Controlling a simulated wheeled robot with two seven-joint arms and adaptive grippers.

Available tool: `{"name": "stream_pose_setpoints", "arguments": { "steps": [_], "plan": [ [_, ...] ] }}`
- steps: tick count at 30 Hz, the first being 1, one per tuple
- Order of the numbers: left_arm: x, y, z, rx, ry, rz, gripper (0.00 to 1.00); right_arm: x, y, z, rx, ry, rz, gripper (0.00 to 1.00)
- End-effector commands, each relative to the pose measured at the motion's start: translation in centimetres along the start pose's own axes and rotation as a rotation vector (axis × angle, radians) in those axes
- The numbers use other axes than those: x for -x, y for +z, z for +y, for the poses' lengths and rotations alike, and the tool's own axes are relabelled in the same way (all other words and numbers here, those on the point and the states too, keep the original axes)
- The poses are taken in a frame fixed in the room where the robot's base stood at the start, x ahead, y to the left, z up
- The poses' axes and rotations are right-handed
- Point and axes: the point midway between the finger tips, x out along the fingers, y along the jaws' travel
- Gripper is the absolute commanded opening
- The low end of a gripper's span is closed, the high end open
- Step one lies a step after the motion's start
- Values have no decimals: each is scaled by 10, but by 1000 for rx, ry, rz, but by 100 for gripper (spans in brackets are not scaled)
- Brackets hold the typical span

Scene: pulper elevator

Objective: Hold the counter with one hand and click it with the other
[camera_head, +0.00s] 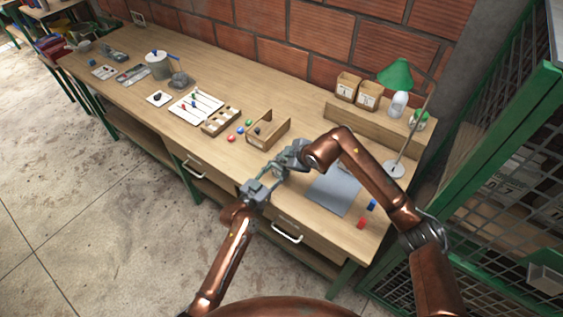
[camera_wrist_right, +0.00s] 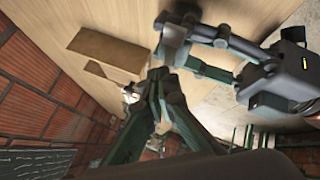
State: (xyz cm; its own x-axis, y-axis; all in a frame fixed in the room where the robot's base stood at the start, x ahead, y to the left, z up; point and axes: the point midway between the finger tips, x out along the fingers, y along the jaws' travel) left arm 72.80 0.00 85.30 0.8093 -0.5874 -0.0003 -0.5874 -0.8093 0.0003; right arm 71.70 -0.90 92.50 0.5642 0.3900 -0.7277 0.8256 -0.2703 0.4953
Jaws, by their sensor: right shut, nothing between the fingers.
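My left gripper (camera_head: 275,174) reaches in over the front part of the table, beside the wooden tray. It shows in the right wrist view (camera_wrist_right: 180,42) with its two fingers pointing left; a pale grey block sits at their tips, and I cannot tell whether it is the counter or finger pads. My right gripper (camera_head: 283,163) is close to the left one, above the table. In the right wrist view its fingers (camera_wrist_right: 160,80) are shut with nothing between them, apart from the left fingertips. I cannot clearly make out the counter; the grippers may hide it.
The wooden table (camera_head: 225,85) holds an open wooden tray (camera_head: 269,131), a grey sheet (camera_head: 334,190) and a green lamp (camera_head: 395,73). Red and blue blocks (camera_head: 362,222) lie near the right end. A raised shelf (camera_head: 365,117) and brick wall (camera_head: 290,60) bound the back.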

Motion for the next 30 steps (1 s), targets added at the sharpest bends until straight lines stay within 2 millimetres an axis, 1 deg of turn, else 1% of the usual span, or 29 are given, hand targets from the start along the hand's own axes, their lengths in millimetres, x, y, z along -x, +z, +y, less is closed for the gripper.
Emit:
{"name": "stream_pose_setpoints", "arguments": {
  "steps": [14,30],
  "plan": [
    [0,0,0,0,0,0,11,5,-4,4,1,1,3,0],
    [0,0,0,0,0,0,11,36,-27,26,1,1,2,0]
  ]
}}
